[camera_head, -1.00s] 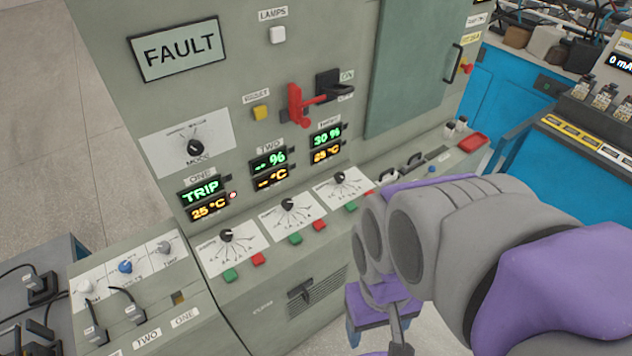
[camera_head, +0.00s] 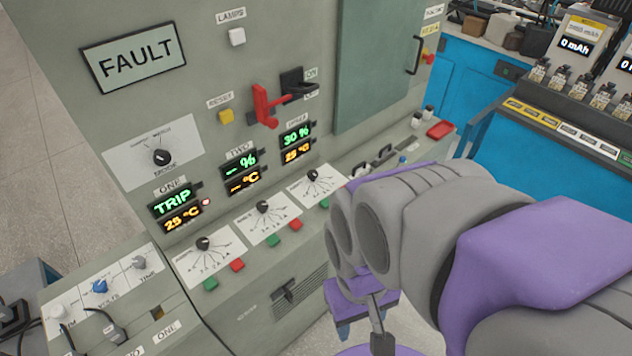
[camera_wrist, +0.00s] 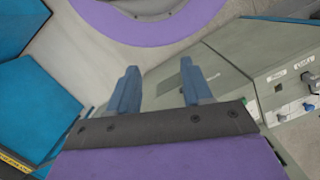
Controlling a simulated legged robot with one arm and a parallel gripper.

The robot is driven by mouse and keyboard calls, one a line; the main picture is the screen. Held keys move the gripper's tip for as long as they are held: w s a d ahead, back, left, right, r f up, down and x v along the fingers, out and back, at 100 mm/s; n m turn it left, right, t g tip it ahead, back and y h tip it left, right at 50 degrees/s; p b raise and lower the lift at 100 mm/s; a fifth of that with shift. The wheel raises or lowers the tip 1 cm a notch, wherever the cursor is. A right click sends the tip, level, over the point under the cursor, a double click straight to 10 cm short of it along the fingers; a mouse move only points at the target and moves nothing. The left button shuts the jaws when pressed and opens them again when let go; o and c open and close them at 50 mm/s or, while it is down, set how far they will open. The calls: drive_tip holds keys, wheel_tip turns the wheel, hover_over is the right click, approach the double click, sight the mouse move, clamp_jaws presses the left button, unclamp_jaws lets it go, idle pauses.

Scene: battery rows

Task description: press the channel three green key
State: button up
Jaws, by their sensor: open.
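The channel three green key (camera_head: 324,203) is a small green block on the sloped panel's lower edge, below the third dial (camera_head: 313,175), just left of my arm. The third display (camera_head: 296,135) above reads 30 % and 25 °C. My arm hides the area right of this key, where no red key shows. My gripper (camera_wrist: 160,82) is open and empty in the wrist view, its two blue fingers apart. In the head view, its purple part hangs in front of the cabinet, below and right of the key, apart from it. The wrist view does not show the key.
Other green keys (camera_head: 210,284) (camera_head: 272,241) and red keys (camera_head: 237,265) (camera_head: 296,225) sit along the same edge to the left. A red switch handle (camera_head: 265,106) juts from the upright panel. A blue bench (camera_head: 540,160) stands at right.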

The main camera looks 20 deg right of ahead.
clamp_jaws()
idle(1.4)
